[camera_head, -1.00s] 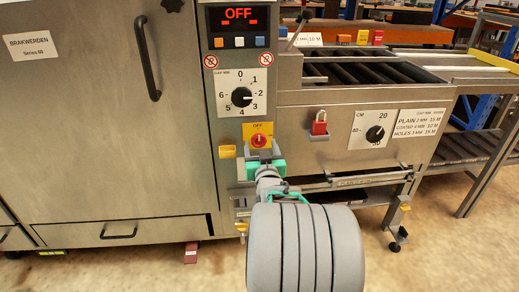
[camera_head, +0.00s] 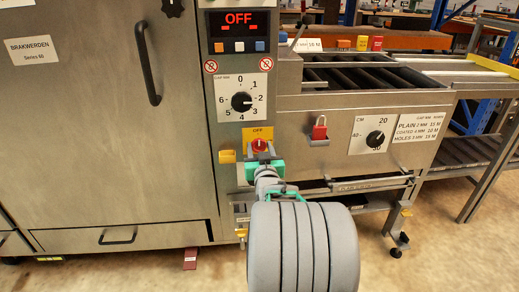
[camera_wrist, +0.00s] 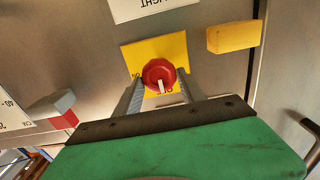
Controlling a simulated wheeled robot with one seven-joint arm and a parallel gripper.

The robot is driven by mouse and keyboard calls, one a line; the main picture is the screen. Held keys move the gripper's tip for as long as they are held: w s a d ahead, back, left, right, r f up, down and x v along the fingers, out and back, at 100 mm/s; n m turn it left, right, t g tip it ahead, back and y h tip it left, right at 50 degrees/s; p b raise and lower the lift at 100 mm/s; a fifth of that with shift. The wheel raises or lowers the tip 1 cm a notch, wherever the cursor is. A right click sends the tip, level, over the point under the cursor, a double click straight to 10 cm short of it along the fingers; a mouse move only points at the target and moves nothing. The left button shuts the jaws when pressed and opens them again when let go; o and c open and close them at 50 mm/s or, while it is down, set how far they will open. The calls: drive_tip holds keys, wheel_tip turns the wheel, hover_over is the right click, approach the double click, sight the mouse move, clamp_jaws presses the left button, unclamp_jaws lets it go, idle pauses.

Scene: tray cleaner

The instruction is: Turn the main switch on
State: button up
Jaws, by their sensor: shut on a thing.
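The display (camera_head: 238,18) reads OFF in red.
A gap dial (camera_head: 241,102) is above the switch. A yellow block (camera_head: 227,156) sticks out left of it, also in the wrist view (camera_wrist: 233,37). A red padlock (camera_head: 319,130) and a CM dial (camera_head: 375,137) are to the right.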

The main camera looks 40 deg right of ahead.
drive_tip(key=shift+c, duration=1.3)
drive_tip(key=shift+m, duration=0.3)
drive_tip(key=m, duration=0.8)
drive_tip(key=shift+d+m, duration=0.15)
drive_tip(key=shift+m, duration=0.25)
drive_tip(key=m+p, duration=0.1)
drive_tip(key=m, duration=0.3)
drive_tip(key=shift+s+m, duration=0.1)
drive_tip(key=shift+m, duration=0.2)
drive_tip(key=shift+f+m+p, duration=0.15)
drive_tip(key=shift+m+p, duration=0.5)
drive_tip(key=shift+m, duration=1.25)
